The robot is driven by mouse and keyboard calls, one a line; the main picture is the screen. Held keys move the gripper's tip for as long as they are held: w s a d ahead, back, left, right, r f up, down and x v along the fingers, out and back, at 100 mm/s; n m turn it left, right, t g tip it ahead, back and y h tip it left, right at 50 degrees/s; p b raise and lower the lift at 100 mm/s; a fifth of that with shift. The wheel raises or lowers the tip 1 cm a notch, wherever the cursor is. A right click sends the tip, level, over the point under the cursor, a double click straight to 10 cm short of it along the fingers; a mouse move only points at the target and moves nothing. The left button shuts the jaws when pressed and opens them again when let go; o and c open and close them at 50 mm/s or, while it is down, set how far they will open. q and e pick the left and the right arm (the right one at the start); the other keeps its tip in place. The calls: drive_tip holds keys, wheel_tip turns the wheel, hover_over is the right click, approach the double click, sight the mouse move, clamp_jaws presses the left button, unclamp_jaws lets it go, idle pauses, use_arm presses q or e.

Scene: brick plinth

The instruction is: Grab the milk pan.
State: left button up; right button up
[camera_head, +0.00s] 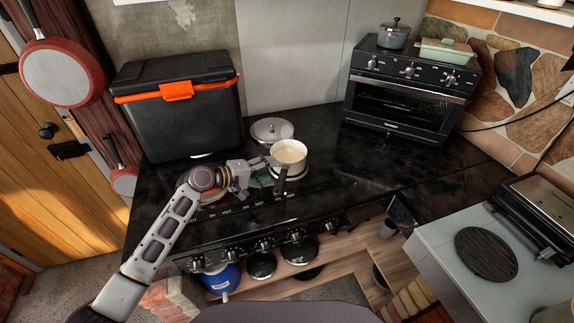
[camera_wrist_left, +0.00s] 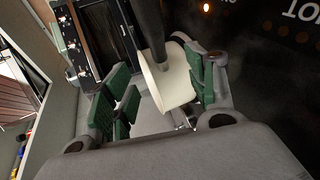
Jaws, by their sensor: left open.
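The milk pan (camera_head: 289,152) stands on the black stove top, with a cream inside and a dark handle pointing toward the front. My left gripper (camera_head: 264,168) is open just left of the pan, at about the height of its rim and handle. In the left wrist view, the cream pan (camera_wrist_left: 166,92) with its dark handle (camera_wrist_left: 150,28) shows between the green-padded fingers, close to the right-hand finger. I cannot tell whether that finger touches it. The pan's underside and part of its side are hidden. My right gripper is not in view.
A round metal lid or pan (camera_head: 271,129) lies behind the milk pan. A black cooler box (camera_head: 175,110) with an orange latch stands at the back left, and a toaster oven (camera_head: 405,92) at the back right. The counter right of the pan is clear.

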sight(280, 169)
use_arm(q)
drive_tip(key=shift+p+x, duration=0.45)
drive_tip(key=shift+x, duration=2.1)
drive_tip(key=shift+c, duration=0.2)
drive_tip(key=shift+a+f, duration=0.1)
clamp_jaws()
